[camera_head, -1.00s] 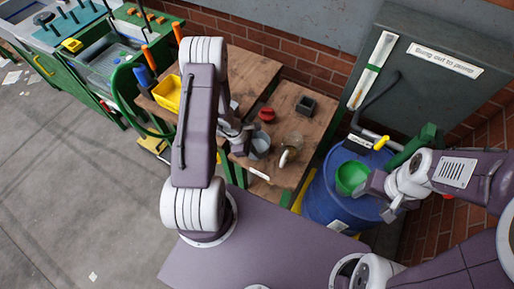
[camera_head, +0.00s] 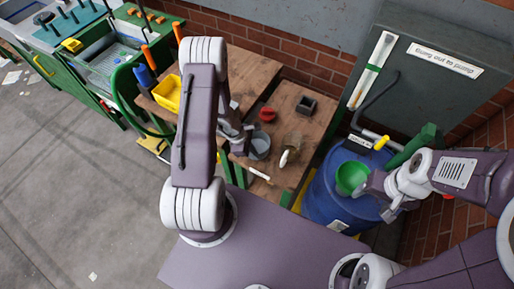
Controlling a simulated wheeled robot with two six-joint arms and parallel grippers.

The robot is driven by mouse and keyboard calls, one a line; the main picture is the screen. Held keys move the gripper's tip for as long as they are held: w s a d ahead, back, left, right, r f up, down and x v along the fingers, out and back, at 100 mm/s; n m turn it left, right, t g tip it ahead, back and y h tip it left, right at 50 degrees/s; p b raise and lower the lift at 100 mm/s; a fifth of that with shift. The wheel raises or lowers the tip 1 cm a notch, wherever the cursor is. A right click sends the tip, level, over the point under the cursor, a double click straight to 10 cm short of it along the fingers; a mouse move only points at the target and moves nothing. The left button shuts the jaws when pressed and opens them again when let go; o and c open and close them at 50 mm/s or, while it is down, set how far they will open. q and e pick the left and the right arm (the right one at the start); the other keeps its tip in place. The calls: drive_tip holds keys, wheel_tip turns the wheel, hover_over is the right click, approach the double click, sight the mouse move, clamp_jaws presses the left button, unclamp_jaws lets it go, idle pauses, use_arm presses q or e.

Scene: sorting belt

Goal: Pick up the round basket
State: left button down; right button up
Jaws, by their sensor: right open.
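Two round containers are in view, and I cannot tell for certain which is the round basket. A green round container (camera_head: 351,176) sits at the top of the blue barrel on the right. My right gripper (camera_head: 376,188) is open close beside its right side; I cannot tell whether they touch. A grey round container (camera_head: 260,147) stands on the wooden table. My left gripper (camera_head: 243,138) is just to its left, partly hidden behind my own arm, so its jaws are unclear.
The wooden table (camera_head: 285,105) also holds a red knob-like piece (camera_head: 267,114), a dark block (camera_head: 306,105) and a glass jar (camera_head: 292,143). A yellow bin (camera_head: 168,93) is further left. The blue barrel (camera_head: 330,205) stands before a dark panel (camera_head: 425,90). Open floor lies left.

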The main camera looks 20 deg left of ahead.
use_arm(q)
drive_tip(key=shift+r, duration=0.1)
wheel_tip(320, 180, up, 10)
drive_tip(key=p, duration=0.3)
idle(0.3)
idle(1.0)
